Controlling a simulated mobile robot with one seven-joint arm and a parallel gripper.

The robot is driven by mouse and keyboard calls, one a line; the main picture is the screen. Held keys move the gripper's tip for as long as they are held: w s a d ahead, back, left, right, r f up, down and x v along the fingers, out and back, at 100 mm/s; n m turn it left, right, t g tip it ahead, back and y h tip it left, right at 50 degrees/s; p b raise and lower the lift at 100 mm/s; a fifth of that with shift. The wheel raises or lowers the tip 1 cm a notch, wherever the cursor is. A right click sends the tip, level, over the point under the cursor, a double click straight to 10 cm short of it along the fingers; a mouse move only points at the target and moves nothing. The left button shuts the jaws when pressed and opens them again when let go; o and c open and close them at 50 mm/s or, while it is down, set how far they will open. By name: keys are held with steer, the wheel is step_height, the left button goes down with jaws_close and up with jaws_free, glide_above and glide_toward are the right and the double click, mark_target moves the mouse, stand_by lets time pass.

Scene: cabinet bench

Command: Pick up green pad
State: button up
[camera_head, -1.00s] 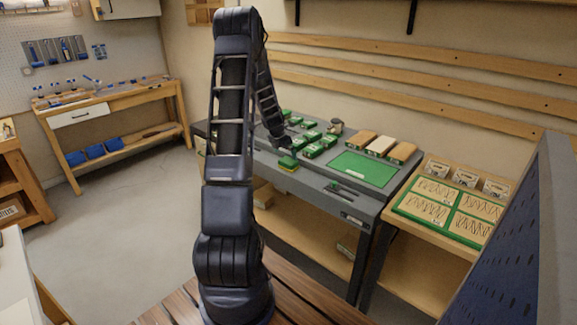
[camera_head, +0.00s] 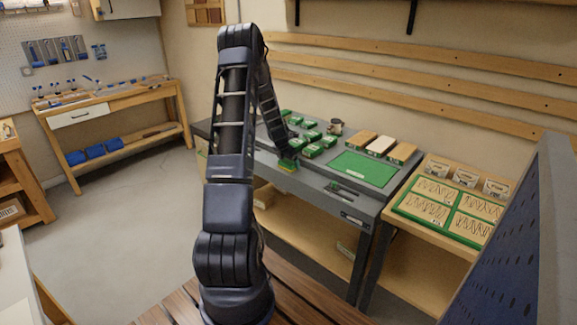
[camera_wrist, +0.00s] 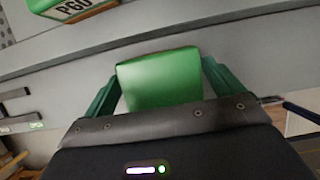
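The green pad (camera_wrist: 160,80) is a small block with a smooth green top. In the head view it is the green pad (camera_head: 288,165) near the front edge of the grey bench, partly covered by the end of my arm. My gripper (camera_wrist: 160,72) is down at the pad, with one finger on its left side and one on its right. The fingers stand apart around the pad, and wedge-shaped gaps show between them and its sides. Whether the fingertips touch it is hard to tell. The pad's underside is hidden.
Several other green-topped blocks (camera_head: 313,150) stand just behind on the bench (camera_head: 330,183). One labelled block (camera_wrist: 75,8) shows at the wrist view's top left. A flat green mat (camera_head: 363,169) lies to the right, with wood and white blocks (camera_head: 382,146) behind it.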

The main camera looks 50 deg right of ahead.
steer(key=c, duration=0.6)
steer(key=shift+r, duration=0.1)
steer(key=shift+c, duration=0.2)
